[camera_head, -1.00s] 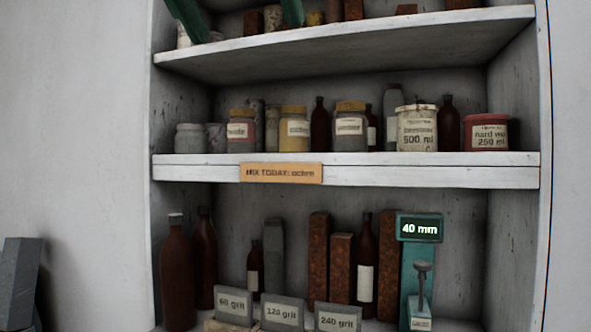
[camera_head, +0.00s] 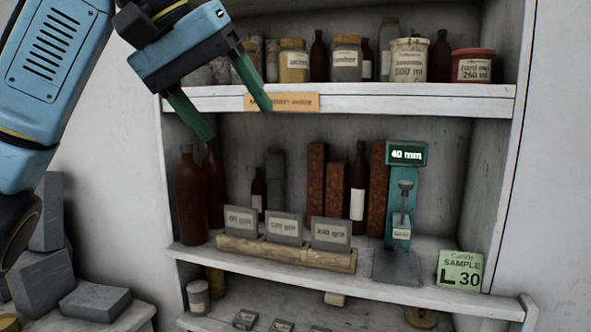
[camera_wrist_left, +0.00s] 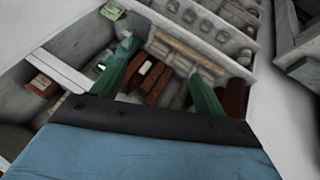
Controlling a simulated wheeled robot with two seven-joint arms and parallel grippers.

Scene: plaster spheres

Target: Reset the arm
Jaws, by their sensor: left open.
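My left arm comes in from the upper left in the head view. My left gripper (camera_head: 239,123) is open, its two green fingers spread and pointing down, with nothing between them. It hangs in front of the shelf unit, by the left end of the upper shelf board (camera_head: 400,98). One finger covers part of the orange label (camera_head: 300,102) on that board. In the left wrist view both fingers of the gripper (camera_wrist_left: 163,62) are spread towards the shelves, seen at a slant. My right gripper does not show.
Jars such as the red-lidded one (camera_head: 472,66) line the upper shelf. Below stand brown bottles (camera_head: 190,200), grit blocks in a wooden holder (camera_head: 285,255), a green gauge reading 40 mm (camera_head: 405,155) and a sample card (camera_head: 460,271). Grey blocks (camera_head: 95,300) lie at lower left.

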